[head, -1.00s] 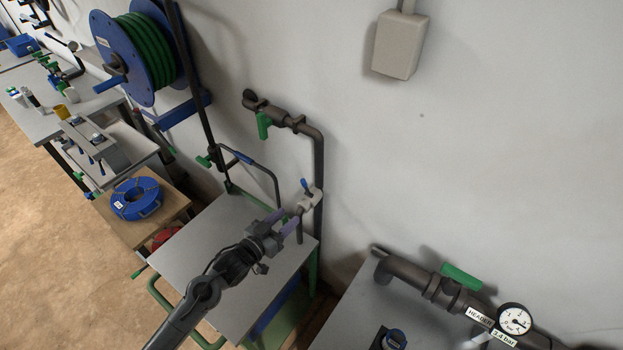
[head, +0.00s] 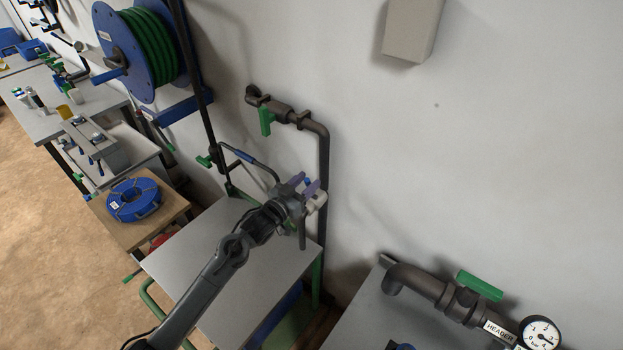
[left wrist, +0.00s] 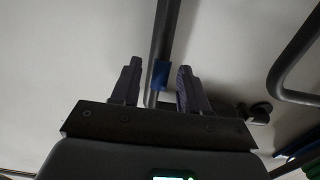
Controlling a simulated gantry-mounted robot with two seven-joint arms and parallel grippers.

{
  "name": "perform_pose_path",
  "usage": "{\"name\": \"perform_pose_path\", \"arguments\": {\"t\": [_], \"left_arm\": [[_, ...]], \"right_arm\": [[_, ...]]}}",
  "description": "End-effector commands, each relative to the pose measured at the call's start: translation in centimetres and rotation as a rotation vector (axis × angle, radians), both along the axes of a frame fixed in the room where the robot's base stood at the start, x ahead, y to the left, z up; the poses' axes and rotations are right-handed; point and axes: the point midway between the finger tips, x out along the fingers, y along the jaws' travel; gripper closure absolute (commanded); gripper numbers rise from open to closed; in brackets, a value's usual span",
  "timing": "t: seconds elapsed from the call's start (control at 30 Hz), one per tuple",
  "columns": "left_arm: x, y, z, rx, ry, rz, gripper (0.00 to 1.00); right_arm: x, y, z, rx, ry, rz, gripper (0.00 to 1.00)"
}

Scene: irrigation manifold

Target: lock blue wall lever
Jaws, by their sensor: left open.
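The blue wall lever (head: 308,181) is small and sits on a pale valve body (head: 317,201) on the dark pipe beside the wall. In the head view it is mostly hidden by my left gripper (head: 306,184). In the left wrist view the blue lever (left wrist: 160,75) stands between the two purple fingers of my left gripper (left wrist: 159,70), with a visible gap on each side. My left gripper is open around it. My right gripper is in neither view.
A grey table (head: 215,262) lies below my left arm. A green-handled valve (head: 266,120) is higher on the same pipe. A dark header pipe with a green lever (head: 480,285) and a gauge (head: 540,333) is at lower right. The wall between is clear.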

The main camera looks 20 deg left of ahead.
Motion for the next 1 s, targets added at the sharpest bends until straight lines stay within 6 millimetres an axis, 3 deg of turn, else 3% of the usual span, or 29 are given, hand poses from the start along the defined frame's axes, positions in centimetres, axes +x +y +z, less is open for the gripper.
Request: {"name": "perform_pose_path", "arguments": {"t": [0.23,0.63,0.93,1.0], "left_arm": [[2.3,-0.5,0.0,0.000,-0.001,0.000,0.55],[2.8,-0.6,0.0,0.001,0.000,0.000,0.55],[2.8,-0.6,0.0,0.000,0.000,0.000,1.00],[2.8,-0.6,0.0,0.000,0.000,0.000,1.00]], "right_arm": [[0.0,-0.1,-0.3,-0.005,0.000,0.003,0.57],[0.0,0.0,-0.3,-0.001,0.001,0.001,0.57],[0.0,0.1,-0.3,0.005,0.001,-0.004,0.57],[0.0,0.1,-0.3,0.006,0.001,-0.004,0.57]]}}
